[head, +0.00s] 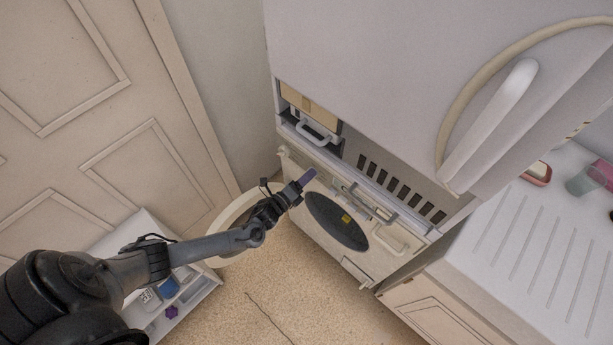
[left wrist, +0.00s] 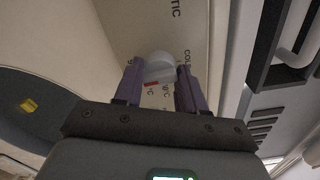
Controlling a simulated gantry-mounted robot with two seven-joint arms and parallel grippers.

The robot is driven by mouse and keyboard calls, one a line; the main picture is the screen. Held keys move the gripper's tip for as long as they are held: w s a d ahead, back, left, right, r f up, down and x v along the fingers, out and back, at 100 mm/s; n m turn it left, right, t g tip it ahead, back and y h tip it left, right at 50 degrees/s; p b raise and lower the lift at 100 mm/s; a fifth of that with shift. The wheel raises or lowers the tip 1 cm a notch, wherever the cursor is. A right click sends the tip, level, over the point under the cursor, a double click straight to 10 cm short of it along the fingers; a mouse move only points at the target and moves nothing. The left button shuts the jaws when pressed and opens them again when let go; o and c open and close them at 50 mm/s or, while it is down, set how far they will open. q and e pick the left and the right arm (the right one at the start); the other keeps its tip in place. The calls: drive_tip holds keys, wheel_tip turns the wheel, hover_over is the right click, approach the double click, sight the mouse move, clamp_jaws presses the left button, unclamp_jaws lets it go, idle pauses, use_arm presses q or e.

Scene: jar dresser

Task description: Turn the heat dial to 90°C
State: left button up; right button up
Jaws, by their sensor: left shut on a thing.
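The heat dial (left wrist: 157,66) is a white round knob with a red mark on the cream panel (left wrist: 133,22) in the left wrist view. Printed lettering surrounds it; "COLD" and "°C" marks are partly readable, but I cannot read which temperature the red mark points to. My left gripper (left wrist: 158,88) has its purple fingers on either side of the dial and is shut on it. In the head view my left gripper (head: 306,177) reaches the upper left of the washing machine front (head: 375,262), and the dial is hidden there. My right gripper is not in view.
The machine's dark round window (head: 328,212) has a yellow sticker. A white counter (head: 525,235) is at the right.

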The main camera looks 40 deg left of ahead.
use_arm(q)
drive_tip(key=shift+m, duration=0.5)
drive_tip(key=o, duration=1)
drive_tip(key=shift+o, duration=0.2)
drive_tip(key=s+p, duration=0.1)
drive_tip(key=s, duration=0.9)
drive_tip(key=shift+s+a+p, duration=0.2)
drive_tip(key=shift+s+p, duration=0.2)
